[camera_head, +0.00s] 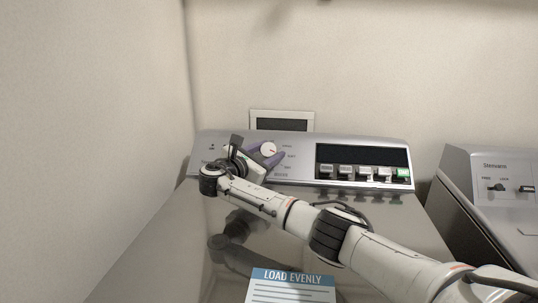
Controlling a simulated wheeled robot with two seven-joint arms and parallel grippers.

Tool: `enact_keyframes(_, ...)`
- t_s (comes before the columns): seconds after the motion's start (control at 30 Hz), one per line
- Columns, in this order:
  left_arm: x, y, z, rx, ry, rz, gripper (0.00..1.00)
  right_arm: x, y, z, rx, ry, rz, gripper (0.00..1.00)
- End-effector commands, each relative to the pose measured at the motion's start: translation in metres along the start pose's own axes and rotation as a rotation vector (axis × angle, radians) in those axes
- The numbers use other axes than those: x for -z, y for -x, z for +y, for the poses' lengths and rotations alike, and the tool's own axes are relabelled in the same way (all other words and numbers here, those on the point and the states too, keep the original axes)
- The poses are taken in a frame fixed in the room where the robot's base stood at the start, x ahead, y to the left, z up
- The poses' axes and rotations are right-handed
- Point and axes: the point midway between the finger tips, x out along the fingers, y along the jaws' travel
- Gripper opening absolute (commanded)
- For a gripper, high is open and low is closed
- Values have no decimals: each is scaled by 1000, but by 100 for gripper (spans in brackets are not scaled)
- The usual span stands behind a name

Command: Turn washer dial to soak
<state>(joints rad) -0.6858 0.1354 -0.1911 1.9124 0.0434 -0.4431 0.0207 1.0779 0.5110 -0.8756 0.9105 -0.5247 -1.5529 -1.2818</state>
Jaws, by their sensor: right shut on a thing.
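The washer dial (268,149) is a white round knob with a small red mark, on the silver control panel (304,193) at the back of the washer. Printed labels stand to its right, too small to read surely. My right arm reaches in from the lower right. My right gripper (267,154) is at the dial, its purple-grey fingers on either side of the knob, shut on it. The gripper body hides the panel just left of the dial. My left gripper is not in view.
The panel has a dark display and a row of buttons (361,173), one green, right of the dial. The washer lid carries a "LOAD EVENLY" label (291,285). A second appliance (492,200) stands at the right. A wall is close on the left.

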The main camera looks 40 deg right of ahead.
Motion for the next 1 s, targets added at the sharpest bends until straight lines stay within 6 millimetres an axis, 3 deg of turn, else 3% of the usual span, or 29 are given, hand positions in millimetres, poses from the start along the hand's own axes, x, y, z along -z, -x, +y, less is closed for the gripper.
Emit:
enact_keyframes(0.77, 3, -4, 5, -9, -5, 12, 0, 2, 0, -1, 99, -79, 1, 19)
enact_keyframes(0.8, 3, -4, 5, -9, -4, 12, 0, 2, 0, -1, 99, -79, 1, 43)
enact_keyframes(0.9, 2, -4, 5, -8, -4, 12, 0, 1, 0, -1, 98, -79, 1, 60)
enact_keyframes(1.0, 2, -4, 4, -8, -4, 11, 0, 1, 0, -1, 97, -79, 0, 60)
